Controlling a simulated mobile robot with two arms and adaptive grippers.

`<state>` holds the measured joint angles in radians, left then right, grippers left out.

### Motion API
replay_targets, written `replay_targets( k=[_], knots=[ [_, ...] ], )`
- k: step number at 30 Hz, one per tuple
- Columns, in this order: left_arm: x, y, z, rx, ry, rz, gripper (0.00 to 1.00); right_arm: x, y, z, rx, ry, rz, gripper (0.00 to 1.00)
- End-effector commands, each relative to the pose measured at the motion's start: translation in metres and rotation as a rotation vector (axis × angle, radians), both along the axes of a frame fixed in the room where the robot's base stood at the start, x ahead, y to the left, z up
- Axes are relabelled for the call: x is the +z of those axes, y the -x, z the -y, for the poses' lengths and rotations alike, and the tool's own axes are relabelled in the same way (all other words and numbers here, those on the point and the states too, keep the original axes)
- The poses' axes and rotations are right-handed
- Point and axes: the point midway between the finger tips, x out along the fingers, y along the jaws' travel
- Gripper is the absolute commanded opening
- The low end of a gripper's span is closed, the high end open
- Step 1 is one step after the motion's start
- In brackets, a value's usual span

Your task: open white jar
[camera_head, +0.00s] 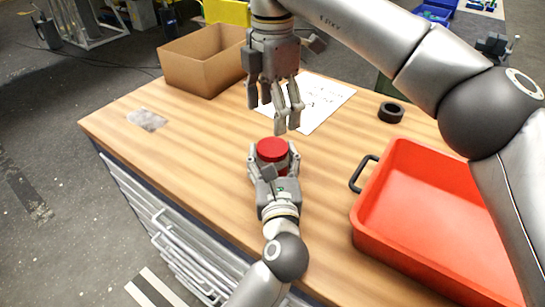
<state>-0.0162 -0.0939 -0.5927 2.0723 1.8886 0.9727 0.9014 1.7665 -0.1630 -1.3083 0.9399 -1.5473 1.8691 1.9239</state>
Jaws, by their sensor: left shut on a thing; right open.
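The jar (272,151) stands upright on the wooden table. I see a red lid on top; the gripper hides most of its body, so I cannot tell the body's colour. My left gripper (274,160) is shut around the jar from the front, below the lid. My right gripper (283,124) is above and just behind the lid, pointing down, open and empty, apart from the lid.
A red tray (357,223) with a black handle sits at the right. A cardboard box (185,72) stands at the back left. A white sheet with writing (330,97) and a black tape roll (391,112) lie behind. The table's left part is clear except for a grey patch (147,119).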

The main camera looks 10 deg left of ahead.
Motion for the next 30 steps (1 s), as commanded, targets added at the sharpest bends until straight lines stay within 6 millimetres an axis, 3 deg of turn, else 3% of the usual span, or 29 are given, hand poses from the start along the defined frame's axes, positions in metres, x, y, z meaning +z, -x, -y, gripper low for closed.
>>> replay_targets(
  k=[14, 30],
  knots=[
    [0.0, 0.0, 0.0, 0.0, 0.0, -0.001, 0.0, -0.003, 0.0, -0.001, -0.371, 0.0, -0.001, 0.74],
    [0.0, 0.0, 0.0, 0.0, 0.0, -0.001, 0.0, -0.073, 0.0, 0.0, -0.383, 0.001, -0.003, 0.74]
  ],
)
